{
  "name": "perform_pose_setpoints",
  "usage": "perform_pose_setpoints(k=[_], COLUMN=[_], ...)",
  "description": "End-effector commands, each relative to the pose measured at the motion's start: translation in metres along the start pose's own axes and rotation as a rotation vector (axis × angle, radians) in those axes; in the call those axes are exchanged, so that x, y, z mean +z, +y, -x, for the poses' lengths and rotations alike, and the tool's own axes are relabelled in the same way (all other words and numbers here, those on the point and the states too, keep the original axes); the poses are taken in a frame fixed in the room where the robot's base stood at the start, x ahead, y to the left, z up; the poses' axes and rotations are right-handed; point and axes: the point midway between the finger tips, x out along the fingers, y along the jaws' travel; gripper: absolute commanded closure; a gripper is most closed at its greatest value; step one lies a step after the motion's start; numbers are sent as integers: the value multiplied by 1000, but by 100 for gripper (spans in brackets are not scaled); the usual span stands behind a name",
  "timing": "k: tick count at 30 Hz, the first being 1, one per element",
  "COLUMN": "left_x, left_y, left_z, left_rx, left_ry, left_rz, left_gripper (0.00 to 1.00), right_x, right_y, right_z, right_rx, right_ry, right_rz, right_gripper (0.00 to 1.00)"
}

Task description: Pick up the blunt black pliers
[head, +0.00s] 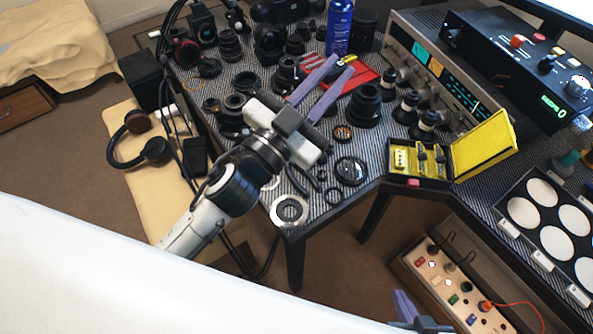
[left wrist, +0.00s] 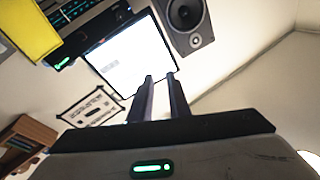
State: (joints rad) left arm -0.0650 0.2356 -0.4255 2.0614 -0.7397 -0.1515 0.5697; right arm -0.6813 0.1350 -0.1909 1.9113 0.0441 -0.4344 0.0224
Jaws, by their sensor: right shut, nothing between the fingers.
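A black tool with two curved handles (head: 303,181), which looks like the pliers, lies on the striped table top near its front corner. My left gripper's body hides part of it, so I cannot tell its jaw shape. My left gripper (head: 342,66) is above the table, its two purple fingers apart with nothing between them. They point away over a red tray, past the pliers. The left wrist view shows the same fingers (left wrist: 159,77) with a narrow gap. My right gripper (head: 403,305) is low at the bottom edge, shut and empty, away from the table top.
Lenses and rings crowd the table, with a black ring (head: 351,170) and a silver ring (head: 289,211) near the pliers. A red tray (head: 368,77), a blue bottle (head: 339,28) and an open yellow-lined case (head: 484,146) stand around. The left wrist view shows a bright screen (left wrist: 128,55) and a speaker (left wrist: 186,15).

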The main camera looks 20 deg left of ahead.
Motion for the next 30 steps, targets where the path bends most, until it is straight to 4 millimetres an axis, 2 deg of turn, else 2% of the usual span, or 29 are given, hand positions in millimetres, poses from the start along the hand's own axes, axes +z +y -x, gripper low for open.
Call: perform_pose_setpoints(k=[1,3,5,6,8,9,10,11,12,14,15,17,19,21,24,27,30], left_x=[-37,-76,-96,-100,-94,-82,-69,-53,-28,13,40,76,107,126,139,144,155], left_y=[22,64,104,129,164,183,193,201,205,198,185,157,117,77,33,9,6], left_z=[-15,-20,-14,-6,10,21,30,38,49,62,69,75,80,82,85,87,91], left_rx=[98,272,446,573,774,913,1016,1121,1255,1439,1545,1670,1766,1815,1836,1836,1837], left_ry=[151,329,445,502,552,559,549,526,474,355,251,71,-150,-356,-582,-708,-749], left_rz=[-60,-144,-224,-283,-379,-449,-502,-558,-636,-752,-826,-927,-1022,-1092,-1151,-1174,-1178], left_gripper=[84,84,84,84,84,84,84,84,84,84,84,84,84,84,84,84,84], right_x=[2,3,4,5,6,6,7,7,7,8,8,9,9,9,10,10,9], right_y=[0,0,0,0,0,0,0,0,0,0,0,0,0,0,0,0,0], right_z=[0,-1,-1,-1,-1,-2,-2,-2,-2,-2,-3,-3,-3,-4,-4,-4,-3], right_rx=[0,0,0,0,0,0,0,0,0,0,0,0,0,0,0,0,0], right_ry=[-3,-5,-6,-7,-8,-8,-9,-9,-9,-10,-10,-10,-11,-11,-11,-11,-11], right_rz=[0,-1,-1,-1,-1,-1,-1,-1,-1,-1,-1,-1,-1,-1,-1,-1,-1], right_gripper=[100,100,100,100,100,100,100,100,100,100,100,100,100,100,100,100,100])
